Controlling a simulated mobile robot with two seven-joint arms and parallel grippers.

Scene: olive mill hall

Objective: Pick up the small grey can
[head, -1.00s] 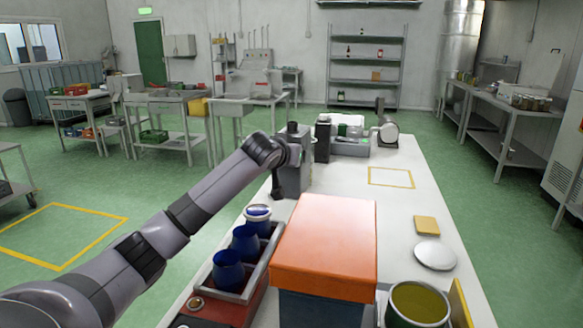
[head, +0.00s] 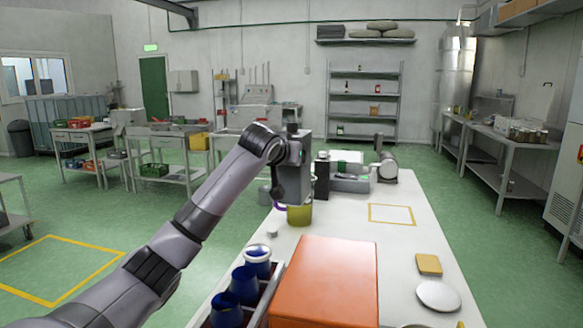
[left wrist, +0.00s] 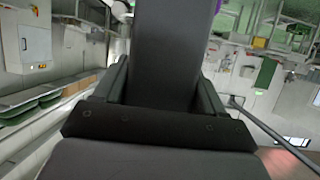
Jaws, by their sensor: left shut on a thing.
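My left gripper (head: 278,190) points down over the left edge of the white table, beyond the orange box. In the left wrist view a dark grey, smooth thing (left wrist: 165,45) fills the space between the fingers. It looks like the small grey can, but its full shape is cut off. The gripper is shut on it. In the head view the held thing is dark and hard to tell from the fingers. A yellow-green cup (head: 299,214) and a purple ring (head: 279,205) show close by the gripper. My right gripper is not in view.
A grey box of goods (head: 350,183) stands at the far end. The table around the yellow outline (head: 391,214) is clear.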

